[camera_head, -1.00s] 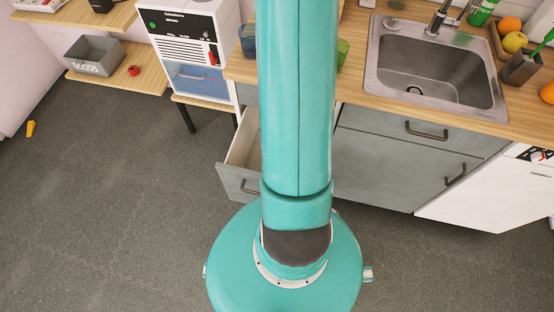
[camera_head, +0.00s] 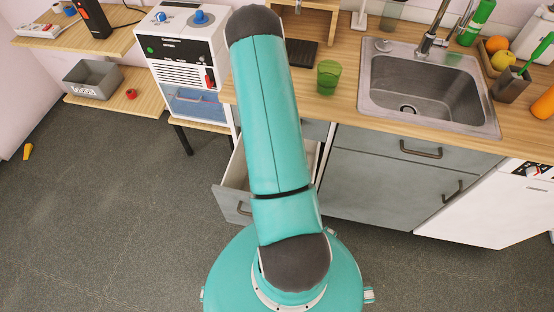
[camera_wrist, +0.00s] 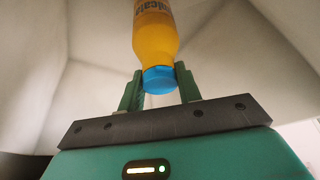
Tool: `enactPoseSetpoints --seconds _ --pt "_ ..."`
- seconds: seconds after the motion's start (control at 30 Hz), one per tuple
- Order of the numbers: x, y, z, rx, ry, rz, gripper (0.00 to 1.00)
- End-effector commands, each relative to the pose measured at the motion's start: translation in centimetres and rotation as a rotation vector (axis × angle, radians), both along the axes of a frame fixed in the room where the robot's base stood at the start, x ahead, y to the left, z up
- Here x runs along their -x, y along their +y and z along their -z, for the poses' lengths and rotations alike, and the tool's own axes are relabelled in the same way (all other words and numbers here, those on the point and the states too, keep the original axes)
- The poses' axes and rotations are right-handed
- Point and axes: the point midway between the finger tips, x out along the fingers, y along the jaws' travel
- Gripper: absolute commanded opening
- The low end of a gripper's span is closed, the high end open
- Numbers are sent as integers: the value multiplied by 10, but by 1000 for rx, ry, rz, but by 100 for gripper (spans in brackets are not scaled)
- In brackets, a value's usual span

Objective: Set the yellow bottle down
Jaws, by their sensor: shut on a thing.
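The yellow bottle (camera_wrist: 155,38) shows in the wrist view, with dark lettering and a blue cap (camera_wrist: 158,80). Its cap end points toward my palm and its far end runs out of the top of the picture. My gripper (camera_wrist: 159,72) has its green fingers on both sides of the bottle near the cap and is shut on it. Pale surfaces with corners lie behind it; I cannot tell what they belong to. In the head view my arm hides the gripper and the bottle.
A drawer (camera_head: 235,200) stands open beside my arm. The wooden counter (camera_head: 300,100) carries a green cup (camera_head: 328,77) and a sink (camera_head: 435,85). A white machine (camera_head: 185,55) and shelves with a grey bin (camera_head: 92,78) stand left. A small yellow thing (camera_head: 27,151) lies on the floor.

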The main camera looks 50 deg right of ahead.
Motion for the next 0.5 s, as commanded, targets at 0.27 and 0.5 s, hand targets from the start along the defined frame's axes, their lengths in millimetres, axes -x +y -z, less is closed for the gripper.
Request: enactPoseSetpoints --seconds 0.27,0.5 --pt "-4 -8 10 2 -2 0 0" --pt "-12 -27 9 3 -3 -1 0"
